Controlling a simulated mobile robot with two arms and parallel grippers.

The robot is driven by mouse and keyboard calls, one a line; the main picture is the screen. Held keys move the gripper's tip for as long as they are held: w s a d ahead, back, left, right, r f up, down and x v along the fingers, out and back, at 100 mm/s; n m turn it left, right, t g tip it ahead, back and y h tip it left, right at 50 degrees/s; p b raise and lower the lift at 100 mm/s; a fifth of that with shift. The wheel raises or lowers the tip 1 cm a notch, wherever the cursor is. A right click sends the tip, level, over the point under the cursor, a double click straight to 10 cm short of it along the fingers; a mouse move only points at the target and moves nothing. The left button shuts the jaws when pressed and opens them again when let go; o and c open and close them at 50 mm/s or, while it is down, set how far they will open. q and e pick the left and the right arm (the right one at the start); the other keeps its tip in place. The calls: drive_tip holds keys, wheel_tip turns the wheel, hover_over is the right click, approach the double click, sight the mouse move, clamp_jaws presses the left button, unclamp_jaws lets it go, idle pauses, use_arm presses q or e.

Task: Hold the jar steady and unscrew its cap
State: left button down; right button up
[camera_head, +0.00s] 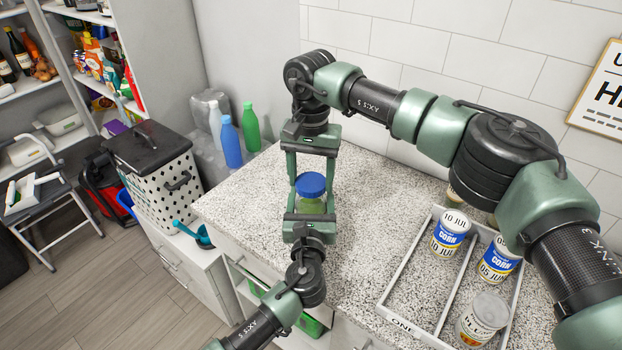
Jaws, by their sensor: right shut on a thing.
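A small jar (311,206) with greenish contents and a blue cap (311,185) stands upright over the speckled counter (250,205). My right gripper (311,178) comes from behind and above, with its fingers on both sides of the cap, shut on it. My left gripper (311,203) reaches in from the front, with its fingers on both sides of the jar body. Whether they touch the glass cannot be seen. The lower part of the jar is hidden behind the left gripper.
A divided white tray (392,308) at the right holds several labelled cans, one a corn can (450,233). My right arm passes over the counter's back. Bottles (231,141), a dotted hamper (160,180) and a blue scoop (196,235) are at the left.

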sight(311, 181)
use_arm(q)
drive_tip(key=shift+f, duration=0.1)
use_arm(e)
drive_tip(key=shift+r, duration=2)
use_arm(q)
drive_tip(key=shift+c, duration=0.8)
unclamp_jaws()
drive_tip(key=s, duration=0.8)
drive_tip(key=s+b, duration=0.1)
drive_tip(key=s, duration=0.3)
drive_tip(key=shift+a, duration=0.25)
use_arm(e)
drive_tip(key=shift+f, duration=0.55)
